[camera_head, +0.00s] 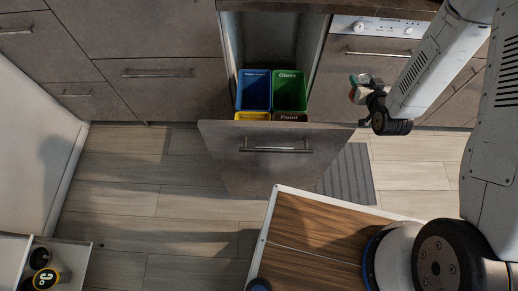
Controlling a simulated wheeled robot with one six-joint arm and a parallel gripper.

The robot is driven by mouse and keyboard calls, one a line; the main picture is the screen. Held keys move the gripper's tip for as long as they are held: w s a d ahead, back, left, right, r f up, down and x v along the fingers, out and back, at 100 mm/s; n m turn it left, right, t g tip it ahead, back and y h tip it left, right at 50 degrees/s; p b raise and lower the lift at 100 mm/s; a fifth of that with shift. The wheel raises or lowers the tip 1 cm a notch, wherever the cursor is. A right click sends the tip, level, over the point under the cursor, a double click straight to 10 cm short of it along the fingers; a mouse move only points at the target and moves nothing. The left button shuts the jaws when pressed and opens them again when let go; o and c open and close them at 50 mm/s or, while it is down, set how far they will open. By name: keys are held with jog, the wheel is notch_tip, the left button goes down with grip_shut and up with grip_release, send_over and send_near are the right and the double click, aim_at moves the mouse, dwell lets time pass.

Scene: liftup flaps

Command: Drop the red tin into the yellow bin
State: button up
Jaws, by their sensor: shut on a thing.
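My gripper (359,91) is at the end of my arm, right of the open drawer and in front of the oven. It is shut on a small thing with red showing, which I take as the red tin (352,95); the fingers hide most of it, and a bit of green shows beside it. The yellow bin (253,116) is at the front left of the pulled-out drawer, largely hidden behind the drawer front. My gripper is apart from it, to its right.
The drawer (277,165) also holds a blue bin (255,88), a green bin (290,90) labelled Glass and a dark bin (290,117) labelled Food. The oven front (370,75) is behind my gripper. A grey mat (348,174) lies on the floor. Floor left of the drawer is clear.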

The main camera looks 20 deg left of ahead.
jog(key=s+a+f+n+g+y, duration=0.3)
jog(key=a+f+n, duration=0.1)
jog(key=a, duration=0.5)
jog(key=s+a+f+n+g+y, duration=0.3)
jog(key=a+f, duration=0.1)
jog(key=a, duration=0.5)
jog(key=s+a+f+n+g+y, duration=0.3)
jog(key=a+f+n, duration=0.1)
jog(key=a, duration=0.5)
jog(key=s+a+f+n+g+y, duration=0.1)
jog(key=s+a+f+n+g, duration=0.2)
jog(key=s+a+f, duration=0.3)
jog(key=shift+s+f+n+g, duration=0.25)
jog(key=shift+f+g, duration=0.35)
jog(key=shift+f, duration=1.6)
jog(key=shift+w, duration=0.1)
